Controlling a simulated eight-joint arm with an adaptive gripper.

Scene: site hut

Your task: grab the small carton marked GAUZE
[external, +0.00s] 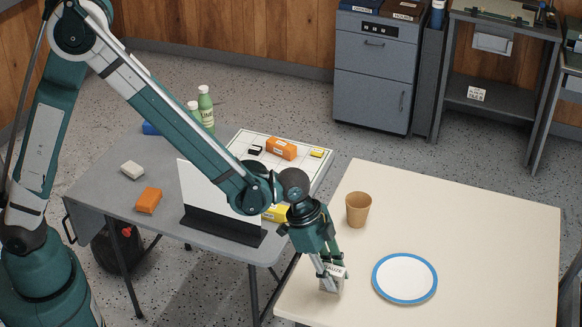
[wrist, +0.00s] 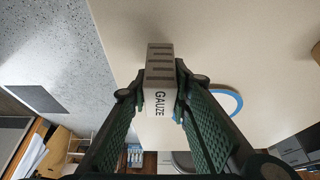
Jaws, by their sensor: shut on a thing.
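The small carton marked GAUZE (external: 332,281) is at the near left part of the cream table in the external view. It is pale with dark lettering, and the wrist view shows its GAUZE face and a striped brownish face (wrist: 159,85). My gripper (external: 328,272) points down and is shut on the carton, with one finger on each side; the fingers also show in the wrist view (wrist: 160,100). The fingers hide part of the carton in the external view. I cannot tell whether its base touches the table.
On the cream table (external: 480,215), a blue-rimmed plate (external: 405,278) lies right of the carton and a brown cup (external: 358,210) stands behind it. The grey table (external: 95,190) at left holds an upright white panel (external: 205,205), orange blocks, bottles and a gridded board.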

